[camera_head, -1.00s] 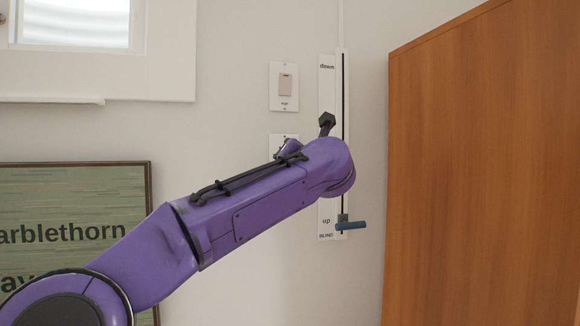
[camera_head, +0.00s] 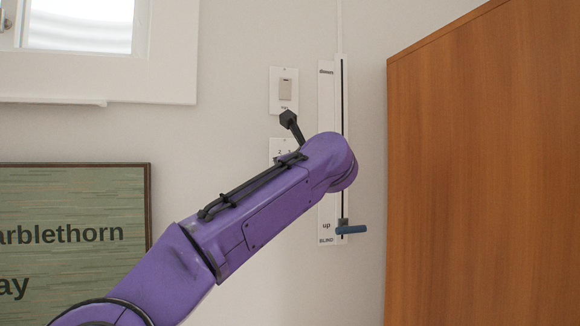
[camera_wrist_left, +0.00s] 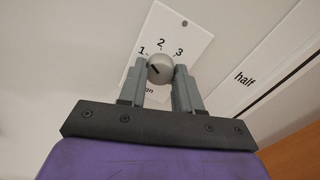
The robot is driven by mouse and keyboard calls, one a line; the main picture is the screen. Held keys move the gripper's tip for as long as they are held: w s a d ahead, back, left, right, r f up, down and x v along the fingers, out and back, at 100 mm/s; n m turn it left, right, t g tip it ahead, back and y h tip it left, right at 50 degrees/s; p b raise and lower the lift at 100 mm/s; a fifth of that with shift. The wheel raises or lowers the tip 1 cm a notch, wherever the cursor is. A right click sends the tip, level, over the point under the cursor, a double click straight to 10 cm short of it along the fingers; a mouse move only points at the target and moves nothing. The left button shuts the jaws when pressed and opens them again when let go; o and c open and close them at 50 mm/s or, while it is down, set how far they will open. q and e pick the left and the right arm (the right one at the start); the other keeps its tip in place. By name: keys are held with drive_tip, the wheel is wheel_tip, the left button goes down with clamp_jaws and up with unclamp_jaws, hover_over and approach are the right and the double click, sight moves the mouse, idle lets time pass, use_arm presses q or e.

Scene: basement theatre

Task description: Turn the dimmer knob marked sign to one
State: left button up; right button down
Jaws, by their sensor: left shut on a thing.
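The dimmer knob (camera_wrist_left: 160,68) is a round pale grey knob on a white plate (camera_wrist_left: 185,32) marked 1, 2 and 3. Lettering below it is partly hidden, with only its ending readable. A dark pointer line on the knob points up-left, towards the 1. My left gripper (camera_wrist_left: 159,76) is shut on the knob, one finger on each side. In the head view the plate (camera_head: 276,146) shows only its top with a 2; my purple left arm hides the knob and gripper. My right gripper is not in view.
A white switch plate (camera_head: 284,91) is above the dimmer plate. A tall blind slider strip (camera_head: 326,105) is to its right, its blue handle (camera_head: 351,230) low, near "up". A wooden cabinet (camera_head: 485,170) stands at the right. A green framed sign (camera_head: 70,200) hangs at the left.

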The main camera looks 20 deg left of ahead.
use_arm(q)
drive_tip(key=shift+n, duration=1.3)
drive_tip(key=o, duration=1)
drive_tip(key=shift+o, duration=0.2)
drive_tip(key=shift+d, duration=0.1)
drive_tip(key=b+v, duration=0.5)
drive_tip(key=v, duration=0.5)
drive_tip(key=shift+s, duration=0.25)
drive_tip(key=shift+d, duration=0.1)
